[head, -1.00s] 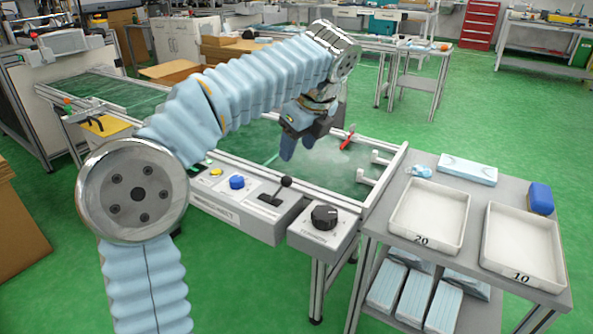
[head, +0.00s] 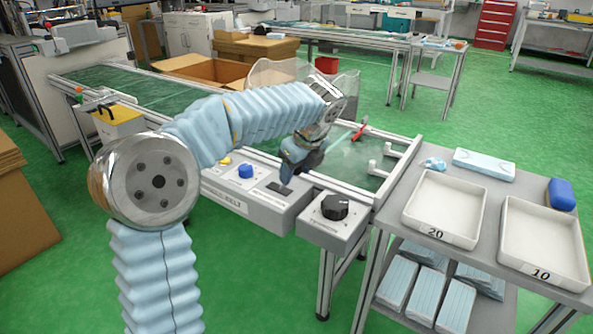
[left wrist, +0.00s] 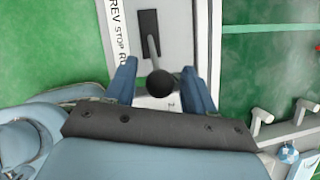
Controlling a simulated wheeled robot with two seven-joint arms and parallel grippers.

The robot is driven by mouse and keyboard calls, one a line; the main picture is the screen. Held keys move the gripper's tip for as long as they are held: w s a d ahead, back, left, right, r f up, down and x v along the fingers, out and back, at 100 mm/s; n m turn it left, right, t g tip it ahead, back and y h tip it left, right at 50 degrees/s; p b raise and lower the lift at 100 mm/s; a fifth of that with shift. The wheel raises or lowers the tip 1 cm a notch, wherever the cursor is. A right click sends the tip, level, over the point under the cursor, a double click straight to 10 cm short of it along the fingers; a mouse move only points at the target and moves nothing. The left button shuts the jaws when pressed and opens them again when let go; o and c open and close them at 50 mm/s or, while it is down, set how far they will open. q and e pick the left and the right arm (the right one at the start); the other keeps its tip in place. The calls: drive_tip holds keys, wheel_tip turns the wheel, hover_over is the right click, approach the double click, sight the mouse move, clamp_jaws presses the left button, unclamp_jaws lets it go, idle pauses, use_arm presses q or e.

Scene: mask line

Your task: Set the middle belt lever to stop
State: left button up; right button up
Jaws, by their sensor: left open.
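The lever (left wrist: 152,45) has a black ball knob (left wrist: 160,84) and rises from a dark slot (left wrist: 149,22) on the grey control box (head: 245,204). Beside the slot in the left wrist view is a label (left wrist: 119,35) reading REV, STOP and a cut-off RU. The lever appears to lean toward the RU end. My left gripper (head: 287,176) is open at the box; its blue fingers (left wrist: 160,88) stand on either side of the knob, with gaps showing. In the head view my gripper hides the lever. My right gripper is not in view.
A blue button (head: 245,171), a yellow button (head: 225,160) and a black dial (head: 335,207) are near the lever. The green belt (head: 350,160) with a red handle (head: 360,130) lies behind. A grey table (head: 480,262) with white trays stands at right.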

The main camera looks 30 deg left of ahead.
use_arm(q)
clamp_jaws()
idle(0.3)
